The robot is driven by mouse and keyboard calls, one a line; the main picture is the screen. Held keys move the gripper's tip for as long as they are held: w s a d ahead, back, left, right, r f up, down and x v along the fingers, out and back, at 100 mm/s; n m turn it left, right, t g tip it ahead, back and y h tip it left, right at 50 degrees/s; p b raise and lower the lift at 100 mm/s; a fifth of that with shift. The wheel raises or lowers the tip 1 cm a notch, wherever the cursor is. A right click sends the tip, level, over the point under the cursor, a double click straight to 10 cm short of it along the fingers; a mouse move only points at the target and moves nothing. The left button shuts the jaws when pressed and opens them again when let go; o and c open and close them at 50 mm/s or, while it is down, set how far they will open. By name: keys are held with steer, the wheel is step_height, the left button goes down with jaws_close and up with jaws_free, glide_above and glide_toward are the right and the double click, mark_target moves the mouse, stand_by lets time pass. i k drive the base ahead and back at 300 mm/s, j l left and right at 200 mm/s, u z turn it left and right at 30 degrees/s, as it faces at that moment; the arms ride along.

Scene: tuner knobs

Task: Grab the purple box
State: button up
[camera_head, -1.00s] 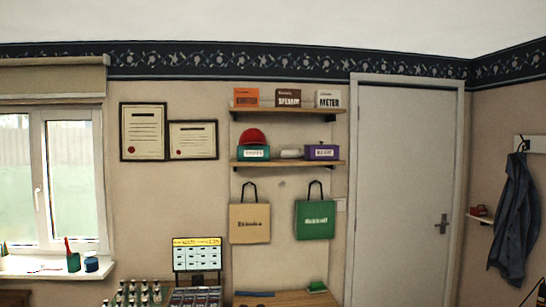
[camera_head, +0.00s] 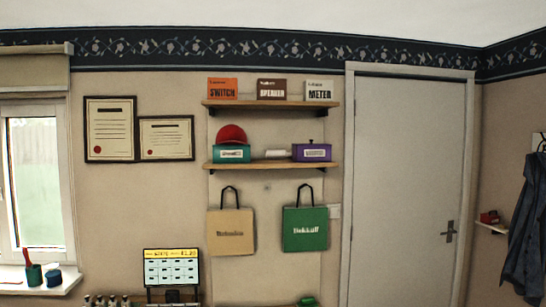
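The purple box (camera_head: 312,153) sits on the right part of the lower wall shelf (camera_head: 222,168). It has a pale label on its front and a small dark knob or peg on top. A small white item (camera_head: 278,154) lies to its left on the same shelf. Further left is a teal box (camera_head: 232,154) with a red cap (camera_head: 231,134) on it. My gripper is not in view.
An upper shelf (camera_head: 270,104) above holds an orange box (camera_head: 223,88), a brown box (camera_head: 271,89) and a white box (camera_head: 319,90). Tan (camera_head: 231,232) and green (camera_head: 305,229) bags hang below. A door (camera_head: 408,180) is to the right.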

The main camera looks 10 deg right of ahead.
mark_target(299, 154)
steer(key=i+l, duration=1.25)
steer(key=i, duration=0.2)
steer(key=k+l+z, duration=0.05)
